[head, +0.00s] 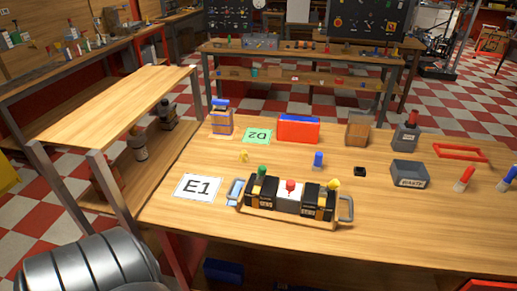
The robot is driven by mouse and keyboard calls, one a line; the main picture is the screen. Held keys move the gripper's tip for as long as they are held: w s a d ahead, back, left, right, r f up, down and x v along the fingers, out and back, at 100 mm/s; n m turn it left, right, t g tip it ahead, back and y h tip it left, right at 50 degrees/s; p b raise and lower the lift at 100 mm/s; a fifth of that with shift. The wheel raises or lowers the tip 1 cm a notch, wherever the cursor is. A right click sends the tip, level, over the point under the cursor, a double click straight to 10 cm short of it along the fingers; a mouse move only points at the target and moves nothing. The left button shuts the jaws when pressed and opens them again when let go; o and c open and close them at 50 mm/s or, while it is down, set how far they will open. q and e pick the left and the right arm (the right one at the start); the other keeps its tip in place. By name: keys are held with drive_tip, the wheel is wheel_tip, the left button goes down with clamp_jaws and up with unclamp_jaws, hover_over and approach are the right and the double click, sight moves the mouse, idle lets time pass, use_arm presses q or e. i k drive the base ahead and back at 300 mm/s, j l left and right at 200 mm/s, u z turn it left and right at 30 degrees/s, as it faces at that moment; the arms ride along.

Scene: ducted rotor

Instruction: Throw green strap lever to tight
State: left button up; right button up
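A long assembly (288,202) sits on the wooden table near its front edge. It has black blocks with orange-brown marks on both sides of a white middle block (289,196). A small green part (262,171) stands on top at the left; it may be the green strap lever, but it is too small to tell its position. A red knob (291,185) tops the white block, and a yellow part (333,184) is at the right. A light blue loop (235,191) is at the left end and a grey loop handle (346,208) at the right end. Neither gripper is in view.
An E1 card (197,187) lies left of the assembly. Behind it stand a small blue object (318,160), a red-and-blue box (298,129) and a green D2 card (257,136). A grey labelled bin (409,174) is to the right. The table's front strip is clear.

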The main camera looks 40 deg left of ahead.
sight(262, 170)
drive_tip(key=k+j+z, duration=0.1)
drive_tip(key=j, duration=0.5)
drive_tip(key=k+j+z, duration=0.1)
drive_tip(key=j, duration=0.45)
drive_tip(key=k+j+z, duration=0.15)
drive_tip(key=k+j, duration=0.15)
drive_tip(key=j, duration=0.25)
drive_tip(key=k+j+z, duration=0.1)
drive_tip(key=j, duration=0.45)
drive_tip(key=k+j+z, duration=0.1)
drive_tip(key=k+j, duration=0.25)
drive_tip(key=j, duration=0.15)
drive_tip(key=k+j+z, duration=0.1)
drive_tip(key=k+j, duration=0.15)
drive_tip(key=j, duration=0.25)
drive_tip(key=k+j+z, duration=0.15)
drive_tip(key=k+j, duration=0.15)
drive_tip(key=j, duration=0.15)
drive_tip(key=k+j+z, duration=0.1)
drive_tip(key=k+j, duration=0.2)
drive_tip(key=j, duration=0.15)
drive_tip(key=i+l, duration=1)
drive_tip(key=l, duration=0.15)
